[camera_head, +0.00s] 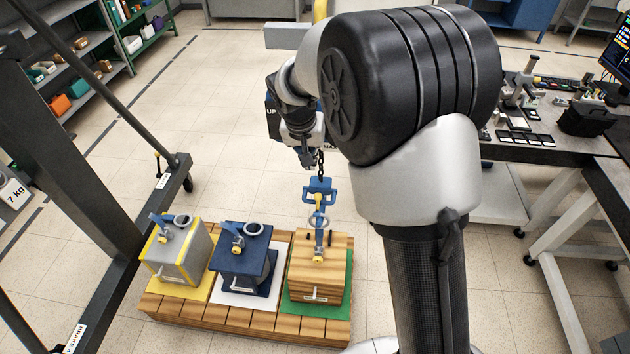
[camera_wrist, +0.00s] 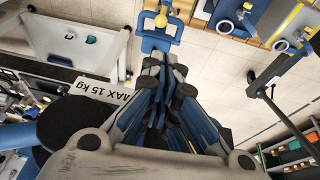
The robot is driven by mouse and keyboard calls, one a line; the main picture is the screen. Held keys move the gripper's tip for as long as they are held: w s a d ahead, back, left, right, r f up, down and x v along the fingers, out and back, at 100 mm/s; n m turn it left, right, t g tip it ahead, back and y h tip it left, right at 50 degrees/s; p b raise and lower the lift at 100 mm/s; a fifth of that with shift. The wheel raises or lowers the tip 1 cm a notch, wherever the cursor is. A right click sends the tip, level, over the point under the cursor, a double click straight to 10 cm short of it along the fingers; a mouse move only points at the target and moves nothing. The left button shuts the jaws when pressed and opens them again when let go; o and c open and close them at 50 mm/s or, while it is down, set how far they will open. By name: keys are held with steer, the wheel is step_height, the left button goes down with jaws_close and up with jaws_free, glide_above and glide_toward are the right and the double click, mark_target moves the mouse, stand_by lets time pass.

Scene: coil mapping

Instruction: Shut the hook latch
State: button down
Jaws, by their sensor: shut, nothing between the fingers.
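A blue hook block (camera_head: 318,187) hangs on a dark chain above the wooden crate (camera_head: 320,268). A small yellow part (camera_head: 318,203), which looks like the latch, sits at its lower middle; whether it is open or closed is too small to tell. My gripper (camera_head: 308,160) is beside the chain, above the block and slightly left. In the wrist view my gripper (camera_wrist: 165,62) is shut and empty, its tips just short of the blue block (camera_wrist: 159,40) with its yellow part (camera_wrist: 162,19). Contact cannot be told.
A navy box (camera_head: 240,263) and a grey box (camera_head: 178,255) stand left of the crate on the wooden pallet (camera_head: 235,318). A dark frame (camera_head: 85,190) on castors stands at left. A workbench (camera_head: 550,135) with tools is at right. The floor behind the pallet is clear.

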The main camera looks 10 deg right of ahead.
steer(key=b, duration=0.2)
glide_above(317, 196)
steer(key=w, duration=0.1)
step_height(317, 196, down, 12)
steer(key=shift+w+a, duration=0.1)
steer(key=shift+d+f, duration=0.2)
steer(key=shift+f, duration=0.55)
steer(key=shift+f, duration=0.1)
steer(key=shift+s+a+f+b, duration=0.15)
steer(key=shift+s+b, duration=0.3)
steer(key=shift+b, duration=0.05)
steer(key=shift+s+a+f+b, duration=0.15)
steer(key=shift+s+f+b, duration=0.15)
steer(key=shift+s+b, duration=0.3)
